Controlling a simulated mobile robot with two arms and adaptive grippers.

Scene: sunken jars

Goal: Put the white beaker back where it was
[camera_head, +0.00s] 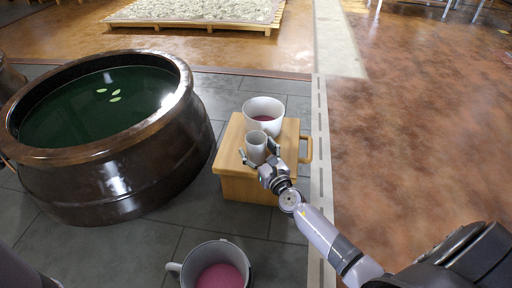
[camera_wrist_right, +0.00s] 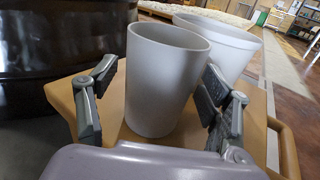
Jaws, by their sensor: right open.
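The white beaker (camera_head: 256,147) stands upright on a wooden box (camera_head: 236,186) in the head view. My right gripper (camera_head: 263,163) is open, with its fingers on either side of the beaker. In the right wrist view the beaker (camera_wrist_right: 163,80) is upright between the spread fingers of the gripper (camera_wrist_right: 157,105), with gaps visible on both sides. My left gripper is not in view.
A large brown jar (camera_head: 110,175) of dark green liquid with several pale leaves stands left of the box. A low pallet (camera_head: 190,25) lies at the back. The brown floor at right is clear.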

